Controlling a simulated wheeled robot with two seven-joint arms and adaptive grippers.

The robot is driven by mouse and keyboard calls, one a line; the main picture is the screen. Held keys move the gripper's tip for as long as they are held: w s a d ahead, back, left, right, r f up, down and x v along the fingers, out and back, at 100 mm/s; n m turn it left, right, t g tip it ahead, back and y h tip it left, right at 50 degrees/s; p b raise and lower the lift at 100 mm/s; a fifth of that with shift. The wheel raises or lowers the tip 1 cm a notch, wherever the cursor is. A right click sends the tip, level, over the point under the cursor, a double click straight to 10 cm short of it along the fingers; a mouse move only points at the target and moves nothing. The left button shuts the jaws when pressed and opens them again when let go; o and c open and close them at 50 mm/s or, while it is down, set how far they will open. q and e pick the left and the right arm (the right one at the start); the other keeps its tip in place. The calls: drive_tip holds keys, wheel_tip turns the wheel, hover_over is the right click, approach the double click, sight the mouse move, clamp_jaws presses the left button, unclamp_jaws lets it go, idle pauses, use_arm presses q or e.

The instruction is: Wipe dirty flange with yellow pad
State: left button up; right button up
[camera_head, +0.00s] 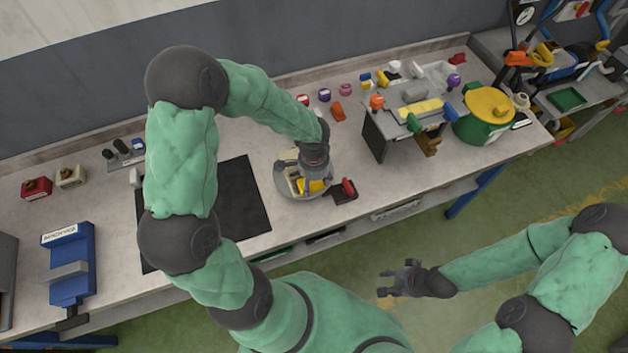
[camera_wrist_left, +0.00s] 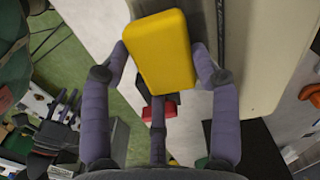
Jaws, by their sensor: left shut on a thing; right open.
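The yellow pad (camera_wrist_left: 160,48) is between the fingers of my left gripper (camera_head: 313,178), which is shut on it. In the head view the pad (camera_head: 310,186) shows just below the fingers, over a round grey turntable (camera_head: 283,178). A cream-coloured part (camera_wrist_left: 262,60) stands close beside the pad in the left wrist view. I cannot tell whether it is the flange, and no dirt is discernible. Whether the pad touches it is unclear. My right gripper (camera_head: 392,279) is open and empty, away from the bench over the floor.
A dark block with a red knob (camera_head: 347,188) is at the turntable's right. A black mat (camera_head: 240,195) lies left. A grey fixture (camera_head: 385,130) and a green pot with a yellow lid (camera_head: 488,110) stand right. A blue device (camera_head: 72,265) is far left.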

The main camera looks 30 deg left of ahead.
use_arm(q)
drive_tip(key=shift+w+d+f, duration=0.1)
drive_tip(key=shift+w, duration=0.05)
drive_tip(key=shift+w+d, duration=0.55)
drive_tip(key=shift+w, duration=0.1)
drive_tip(key=shift+w+d, duration=0.1)
drive_tip(key=shift+w+d, duration=0.6)
drive_tip(key=shift+w, duration=0.05)
drive_tip(key=shift+s+a, duration=0.1)
drive_tip(key=shift+a, duration=0.05)
drive_tip(key=shift+s+a+f+b, duration=0.15)
drive_tip(key=shift+s+a+b, duration=0.3)
drive_tip(key=shift+s, duration=0.3)
drive_tip(key=shift+s+a, duration=0.1)
drive_tip(key=shift+s, duration=0.05)
